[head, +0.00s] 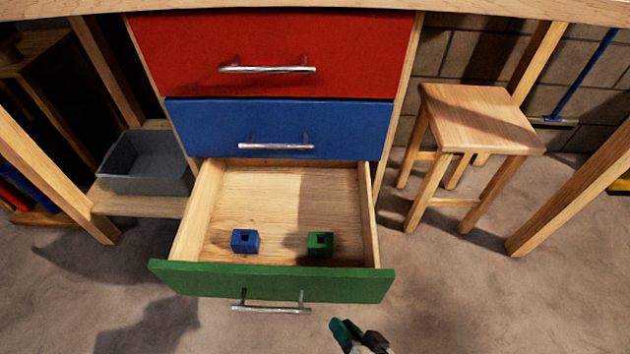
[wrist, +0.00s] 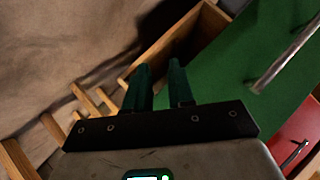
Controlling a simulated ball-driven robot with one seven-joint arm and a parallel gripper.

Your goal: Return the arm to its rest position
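My gripper (head: 352,332) is at the bottom of the head view, in front of the green drawer (head: 270,281) and right of its handle. In the wrist view its two teal fingers (wrist: 159,72) stand apart with nothing between them. The green drawer is pulled out. A blue block (head: 245,241) and a green block (head: 320,244), each with a square hole on top, lie apart on its floor. In the wrist view the green drawer front (wrist: 240,75) and its handle are to the right of the fingers.
The red drawer (head: 270,40) and the blue drawer (head: 330,120) above are shut. A grey bin (head: 147,176) stands on a low shelf at left. A wooden stool (head: 480,118) stands at right. The floor around the open drawer's front is clear.

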